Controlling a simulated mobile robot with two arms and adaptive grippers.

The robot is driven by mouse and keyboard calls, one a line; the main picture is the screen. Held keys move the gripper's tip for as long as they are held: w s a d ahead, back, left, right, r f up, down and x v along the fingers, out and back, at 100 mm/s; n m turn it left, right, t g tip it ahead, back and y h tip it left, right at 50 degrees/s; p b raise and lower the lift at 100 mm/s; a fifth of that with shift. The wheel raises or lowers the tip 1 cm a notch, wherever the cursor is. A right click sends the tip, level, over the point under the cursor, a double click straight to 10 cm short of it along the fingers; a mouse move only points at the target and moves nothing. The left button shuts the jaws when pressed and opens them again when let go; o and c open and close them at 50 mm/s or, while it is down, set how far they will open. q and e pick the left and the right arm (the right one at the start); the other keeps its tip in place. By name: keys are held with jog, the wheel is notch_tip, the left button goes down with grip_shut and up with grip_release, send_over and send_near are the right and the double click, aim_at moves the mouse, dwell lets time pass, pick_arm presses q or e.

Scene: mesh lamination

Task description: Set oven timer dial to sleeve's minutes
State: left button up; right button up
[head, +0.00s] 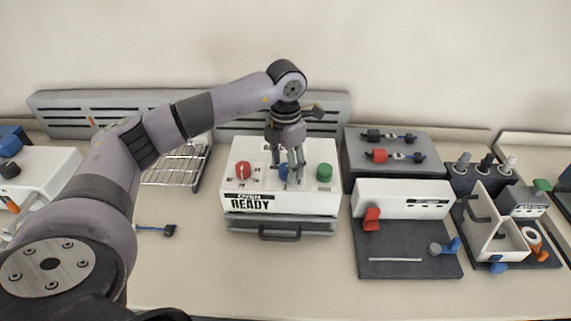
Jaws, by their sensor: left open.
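The oven (318,201) is a white box with a front label reading "OVEN READY" and a dark drawer handle below. On its top are a red dial (243,171) on the left, a blue dial (284,172) in the middle and a green knob (324,172) on the right. Small marks surround the dials, too small to read. My left gripper (291,178) points down over the blue dial with its fingers open, partly hiding it. I cannot tell whether the fingers touch the dial. A minutes marking on a sleeve is not readable here. My right gripper is not in view.
A grey block (355,178) right of the oven carries two cable-like pieces with red, black and blue ends. A white-backed station on a dark mat (400,263) stands in front of it. A wire rack (172,170) lies left of the oven. The table front is mostly clear.

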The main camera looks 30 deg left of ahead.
aim_at(285, 167)
pick_arm(q)
notch_tip(285, 167, up, 12)
dwell(0.4)
jog(key=shift+f, duration=0.15)
dwell(0.3)
